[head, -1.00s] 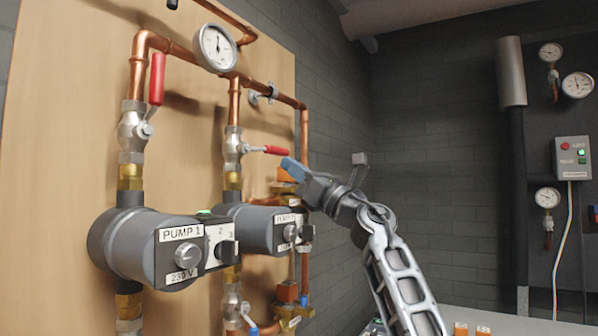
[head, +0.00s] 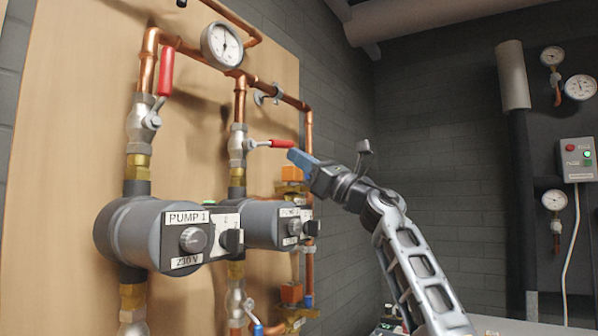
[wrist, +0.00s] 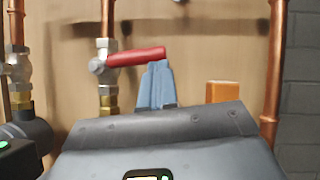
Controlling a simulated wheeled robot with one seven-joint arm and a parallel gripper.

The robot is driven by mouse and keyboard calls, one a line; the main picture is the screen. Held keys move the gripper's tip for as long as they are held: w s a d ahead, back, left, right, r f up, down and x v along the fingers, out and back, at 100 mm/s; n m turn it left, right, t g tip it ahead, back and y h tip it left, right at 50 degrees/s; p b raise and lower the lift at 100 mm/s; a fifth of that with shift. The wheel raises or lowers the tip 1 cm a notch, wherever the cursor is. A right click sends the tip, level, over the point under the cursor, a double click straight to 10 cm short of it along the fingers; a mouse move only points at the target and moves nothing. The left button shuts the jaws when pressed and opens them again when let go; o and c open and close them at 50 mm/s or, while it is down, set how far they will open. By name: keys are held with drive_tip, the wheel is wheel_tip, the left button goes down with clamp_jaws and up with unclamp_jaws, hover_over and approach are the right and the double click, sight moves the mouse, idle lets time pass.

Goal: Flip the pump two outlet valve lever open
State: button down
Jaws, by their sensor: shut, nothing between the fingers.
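The pump two outlet valve (head: 237,145) sits on the vertical copper pipe above pump 2 (head: 266,225). Its red lever (head: 278,143) points right, roughly level and across the pipe. In the wrist view the red lever (wrist: 137,57) also lies across the pipe, its free end tilted slightly up. My gripper (head: 296,155) is shut and empty, with its blue fingertips just below the lever's free end. In the wrist view the fingertips (wrist: 157,70) overlap the lower edge of that end; I cannot tell whether they touch it.
Pump 1 (head: 150,235) stands left of pump 2, and its red valve lever (head: 166,72) points up along its pipe. A gauge (head: 222,46) hangs above. An orange block (wrist: 222,92) and a copper pipe (wrist: 277,70) are right of the lever.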

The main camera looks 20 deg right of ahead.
drive_tip(key=s+a+r+n+g+p, duration=0.2)
drive_tip(key=r+n+g, duration=0.3)
drive_tip(key=n, duration=0.5)
drive_tip(key=s+a+r+n+g+p, duration=0.2)
drive_tip(key=r+n+g+p, duration=0.3)
drive_tip(key=n, duration=0.6)
drive_tip(key=shift+a+r+n+g, duration=0.3)
drive_tip(key=shift+a+r+g, duration=0.5)
drive_tip(key=shift+g, duration=0.3)
drive_tip(key=shift+f, duration=0.1)
